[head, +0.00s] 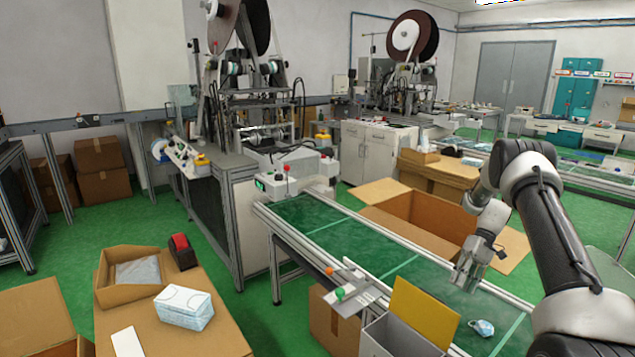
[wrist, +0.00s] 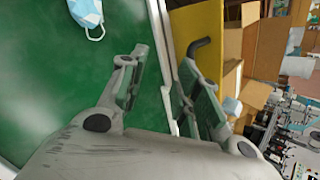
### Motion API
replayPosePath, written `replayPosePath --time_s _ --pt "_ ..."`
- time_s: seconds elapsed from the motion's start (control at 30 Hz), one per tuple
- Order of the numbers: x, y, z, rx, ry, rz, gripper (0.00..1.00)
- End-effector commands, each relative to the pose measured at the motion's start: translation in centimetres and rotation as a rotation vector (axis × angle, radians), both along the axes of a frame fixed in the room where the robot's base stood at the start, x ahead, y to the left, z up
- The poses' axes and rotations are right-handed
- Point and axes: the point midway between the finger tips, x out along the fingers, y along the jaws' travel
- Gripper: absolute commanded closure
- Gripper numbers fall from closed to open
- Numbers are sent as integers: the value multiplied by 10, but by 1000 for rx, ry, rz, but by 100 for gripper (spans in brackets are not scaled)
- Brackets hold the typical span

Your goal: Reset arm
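My gripper (head: 468,276) hangs over the green conveyor belt (head: 345,240) at the right of the head view, with my arm bent above it. In the wrist view its two fingers (wrist: 163,62) stand apart with nothing between them. A light blue face mask (head: 482,327) lies on the belt, below and apart from the gripper. The mask also shows at the upper left of the wrist view (wrist: 87,13).
A yellow and grey open box (head: 425,312) stands beside the belt's near side. A large open carton (head: 415,222) lies beyond the belt. A table at lower left holds a mask box (head: 184,308) and a tape dispenser (head: 182,252). Machines stand behind.

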Motion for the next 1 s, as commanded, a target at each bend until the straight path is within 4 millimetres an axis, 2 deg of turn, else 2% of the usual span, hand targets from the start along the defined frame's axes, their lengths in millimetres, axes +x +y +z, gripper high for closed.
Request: replayPosePath --time_s 0.03,0.17,0.27,0.47,0.6,0.7,0.8,1.0 --pt "-7 0 15 -48 11 -27 67" --pt "-26 1 48 -163 32 -91 67" --pt "-42 5 83 -247 25 -131 67" --pt "-89 19 164 -407 -43 -207 67" --pt "-130 32 215 -490 -121 -246 67" --pt "-162 42 245 -535 -185 -265 67" --pt "-196 52 270 -568 -258 -278 67" --pt "-263 68 304 -604 -420 -276 67"
